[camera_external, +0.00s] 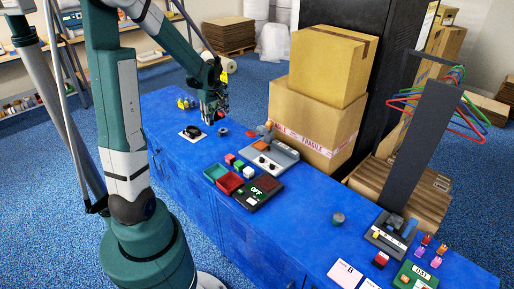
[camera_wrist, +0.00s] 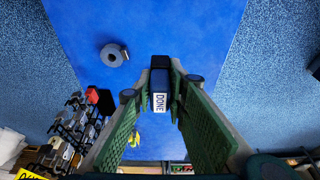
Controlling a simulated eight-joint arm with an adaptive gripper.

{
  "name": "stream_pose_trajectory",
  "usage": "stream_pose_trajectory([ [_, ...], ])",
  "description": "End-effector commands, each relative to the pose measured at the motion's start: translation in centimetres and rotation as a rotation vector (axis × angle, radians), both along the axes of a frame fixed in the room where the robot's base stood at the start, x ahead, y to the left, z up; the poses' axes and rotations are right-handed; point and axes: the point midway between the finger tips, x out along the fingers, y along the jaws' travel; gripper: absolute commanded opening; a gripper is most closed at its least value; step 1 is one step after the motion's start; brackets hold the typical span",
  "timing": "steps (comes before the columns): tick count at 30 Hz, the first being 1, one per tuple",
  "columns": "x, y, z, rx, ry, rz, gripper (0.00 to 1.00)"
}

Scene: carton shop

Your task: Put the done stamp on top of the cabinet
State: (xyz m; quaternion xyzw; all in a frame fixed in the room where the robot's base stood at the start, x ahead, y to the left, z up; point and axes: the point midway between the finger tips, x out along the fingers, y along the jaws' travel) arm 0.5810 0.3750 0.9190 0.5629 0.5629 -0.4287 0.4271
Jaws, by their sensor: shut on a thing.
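The done stamp (camera_wrist: 160,101) is a dark block with a white label reading DONE, seen in the wrist view between my fingers. My gripper (camera_wrist: 161,88) is shut on it. In the outside view my gripper (camera_external: 211,116) is low over the far left end of the blue cabinet top (camera_external: 170,108); the stamp is too small to make out clearly there. I cannot tell whether the stamp touches the cabinet top.
A grey ring-shaped object (camera_external: 223,132) lies near my gripper; it also shows in the wrist view (camera_wrist: 113,55). A black item on a white pad (camera_external: 192,132) and yellow items (camera_external: 186,103) are close by. Grey device (camera_external: 268,157), trays and cartons (camera_external: 318,120) stand further right.

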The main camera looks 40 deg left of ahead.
Motion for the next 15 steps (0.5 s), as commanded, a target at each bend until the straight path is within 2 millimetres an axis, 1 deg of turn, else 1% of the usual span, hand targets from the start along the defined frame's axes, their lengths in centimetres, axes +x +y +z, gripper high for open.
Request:
stream_pose_trajectory([
  [1, 0.0, 0.0, -1.0, 0.000, 0.000, 0.000, 0.03],
  [3, 0.0, 0.0, -2.2, 0.000, 0.000, 0.000, 0.03],
  [6, 0.0, 0.0, -3.5, 0.000, 0.000, 0.000, 0.03],
  [10, 0.0, 0.0, -4.7, 0.000, 0.000, 0.000, 0.03],
  [15, 0.0, 0.0, -5.4, 0.000, 0.000, -0.001, 0.03],
])
